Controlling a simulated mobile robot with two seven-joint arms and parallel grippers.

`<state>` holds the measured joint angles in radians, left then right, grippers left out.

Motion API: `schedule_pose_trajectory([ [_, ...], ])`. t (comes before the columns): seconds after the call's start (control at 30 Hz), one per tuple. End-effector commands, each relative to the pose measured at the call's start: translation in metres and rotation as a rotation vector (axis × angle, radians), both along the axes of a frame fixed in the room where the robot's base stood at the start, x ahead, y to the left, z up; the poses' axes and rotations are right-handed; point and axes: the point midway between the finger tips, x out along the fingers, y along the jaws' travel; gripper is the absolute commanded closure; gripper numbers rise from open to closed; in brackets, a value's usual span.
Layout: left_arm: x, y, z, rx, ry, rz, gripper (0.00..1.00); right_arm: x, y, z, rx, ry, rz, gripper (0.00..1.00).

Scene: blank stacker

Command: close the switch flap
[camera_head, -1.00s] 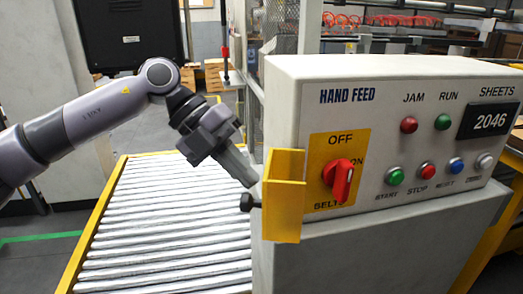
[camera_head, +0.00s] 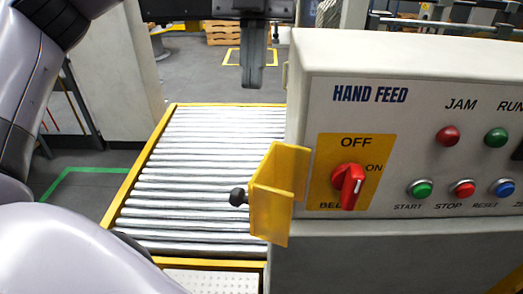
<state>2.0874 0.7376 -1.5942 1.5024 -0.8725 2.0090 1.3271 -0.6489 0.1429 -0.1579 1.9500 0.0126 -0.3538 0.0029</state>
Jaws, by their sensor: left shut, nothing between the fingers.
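The yellow switch flap (camera_head: 270,212) stands open at the left edge of the control box, sticking out toward me. A black knob (camera_head: 238,197) is on its left side. The red rotary switch (camera_head: 347,187) sits uncovered on a yellow plate (camera_head: 328,158) marked OFF, ON and a partly hidden BELT label. My left gripper (camera_head: 252,85) is at the top of the view, above and behind the flap and clear of it. Its fingers point down, shut and empty. My right gripper is not in view.
The grey HAND FEED box (camera_head: 415,65) fills the right side, with lamps and push buttons (camera_head: 421,189) beside the switch. A roller conveyor (camera_head: 200,180) in a yellow frame lies left of the box. My arm links take up the left side. Space left of the flap is open.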

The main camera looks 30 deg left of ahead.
Motion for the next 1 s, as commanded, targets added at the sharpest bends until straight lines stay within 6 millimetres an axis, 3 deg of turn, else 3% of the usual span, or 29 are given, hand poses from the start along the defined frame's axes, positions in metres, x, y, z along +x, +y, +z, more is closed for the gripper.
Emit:
schedule_pose_trajectory([
  [0.17,-0.004,-0.001,-0.016,0.0,0.005,-0.003,1.0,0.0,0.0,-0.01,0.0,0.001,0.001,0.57],
  [0.67,-0.029,-0.011,-0.099,-0.001,0.005,-0.003,1.0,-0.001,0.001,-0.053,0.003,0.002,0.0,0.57],
  [1.0,-0.062,-0.024,-0.101,0.0,0.002,-0.002,1.0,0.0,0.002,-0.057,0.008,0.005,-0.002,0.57],
])
